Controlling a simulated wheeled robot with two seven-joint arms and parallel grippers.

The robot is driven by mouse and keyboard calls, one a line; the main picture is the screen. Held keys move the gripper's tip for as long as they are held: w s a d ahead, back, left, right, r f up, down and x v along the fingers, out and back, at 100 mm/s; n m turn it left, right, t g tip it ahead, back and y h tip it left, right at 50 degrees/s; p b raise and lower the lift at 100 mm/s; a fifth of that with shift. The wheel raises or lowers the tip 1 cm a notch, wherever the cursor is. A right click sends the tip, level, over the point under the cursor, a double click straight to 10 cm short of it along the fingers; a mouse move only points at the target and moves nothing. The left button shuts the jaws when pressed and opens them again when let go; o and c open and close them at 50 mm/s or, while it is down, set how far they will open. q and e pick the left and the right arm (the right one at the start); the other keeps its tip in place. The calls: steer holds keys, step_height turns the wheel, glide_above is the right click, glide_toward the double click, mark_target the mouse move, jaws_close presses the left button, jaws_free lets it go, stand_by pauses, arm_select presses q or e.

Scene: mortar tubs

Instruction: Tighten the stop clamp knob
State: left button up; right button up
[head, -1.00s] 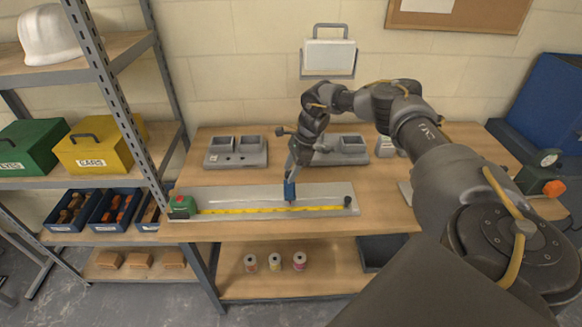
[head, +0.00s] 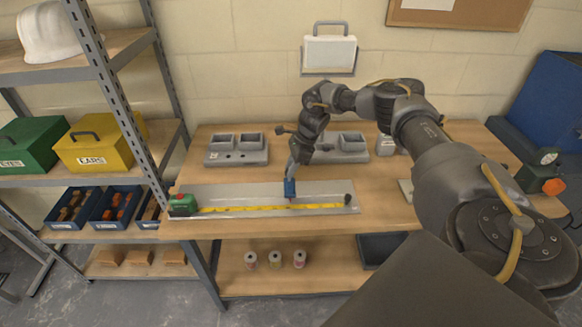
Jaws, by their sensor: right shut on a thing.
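A flat grey measuring board (head: 240,190) lies along the front of the bench, with a yellow tape (head: 240,209) running along it. A green block with a red top (head: 182,205) sits at the board's left end. A small dark knob (head: 347,199) stands at its right end. My right gripper (head: 291,199) points down over the tape, right of the board's middle and apart from the dark knob. My left gripper is not in view.
Two grey twin-tub units (head: 237,158) (head: 352,158) stand behind the board. A lamp with an orange part (head: 553,187) is at the right. Shelving with a yellow box (head: 98,152) and a green box (head: 30,145) borders the left. Several spools (head: 275,260) stand on the shelf below.

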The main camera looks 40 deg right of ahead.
steer(key=m, duration=0.2)
steer(key=m+t+h+p, duration=0.1)
steer(key=m, duration=0.1)
steer(key=shift+s+a+m+t, duration=0.1)
steer(key=shift+s+m+t, duration=0.1)
steer(key=shift+m+t, duration=0.1)
steer(key=m+h, duration=0.1)
steer(key=m, duration=0.1)
steer(key=m+t+p, duration=0.1)
steer(key=m, duration=0.2)
steer(key=shift+a+r+h, duration=0.1)
steer(key=shift+h, duration=0.3)
steer(key=m+h+p, duration=0.1)
steer(key=m, duration=0.3)
steer(key=shift+a+r+p, duration=0.1)
steer(key=shift+a+p, duration=0.05)
steer(key=shift+p, duration=0.25)
steer(key=shift+m+h+p, duration=0.9)
steer(key=shift+m+p, duration=0.05)
steer(key=shift+m, duration=0.75)
steer(key=o, duration=1)
